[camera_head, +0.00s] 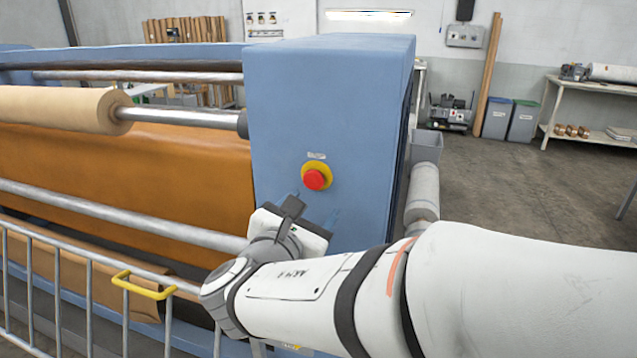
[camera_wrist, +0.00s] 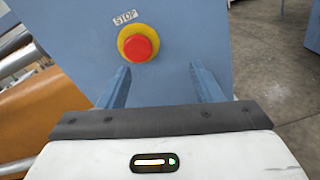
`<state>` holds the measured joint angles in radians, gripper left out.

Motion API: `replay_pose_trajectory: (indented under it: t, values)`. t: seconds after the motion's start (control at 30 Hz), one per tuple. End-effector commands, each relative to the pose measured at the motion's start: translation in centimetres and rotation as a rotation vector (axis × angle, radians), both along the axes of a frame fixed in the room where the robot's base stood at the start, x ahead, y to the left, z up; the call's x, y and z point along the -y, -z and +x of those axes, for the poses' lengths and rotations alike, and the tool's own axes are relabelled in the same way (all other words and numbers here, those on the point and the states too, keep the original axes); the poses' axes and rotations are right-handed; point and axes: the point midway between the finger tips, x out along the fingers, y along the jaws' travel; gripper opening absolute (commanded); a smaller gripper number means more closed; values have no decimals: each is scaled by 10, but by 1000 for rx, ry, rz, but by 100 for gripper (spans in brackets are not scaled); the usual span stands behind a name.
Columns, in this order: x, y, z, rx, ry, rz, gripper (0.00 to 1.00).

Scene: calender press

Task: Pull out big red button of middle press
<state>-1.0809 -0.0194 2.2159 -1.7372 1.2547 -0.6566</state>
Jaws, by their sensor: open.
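The big red button (camera_head: 314,180) sits on a yellow round base on the front face of the blue press housing (camera_head: 330,100). In the wrist view the red button (camera_wrist: 138,47) is above the middle, with a small STOP label (camera_wrist: 125,18) over it. My gripper (camera_head: 318,207) is below the button in the head view, pointing at the panel. In the wrist view its two blue-grey fingers (camera_wrist: 159,76) are spread apart, with their tips a little below the button on either side. The gripper is open and empty. The exact gap between fingertips and panel cannot be told.
A metal barrier with a yellow handle (camera_head: 144,286) stands at the front left. Rollers and a brown sheet (camera_head: 190,165) lie left of the housing. Grey floor (camera_head: 520,190) is open farther right.

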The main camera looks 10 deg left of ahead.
Motion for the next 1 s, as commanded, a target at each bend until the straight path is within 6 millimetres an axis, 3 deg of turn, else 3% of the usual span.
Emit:
replay_pose_trajectory:
  t: [0.03,0.17,0.6,1.0]
  values:
    - [-13,-3,-4,22,-33,-25,59]
    - [-25,-8,-3,50,-66,-55,59]
    - [-19,-9,61,51,-63,-53,59]
    - [-18,-8,71,49,-64,-53,59]
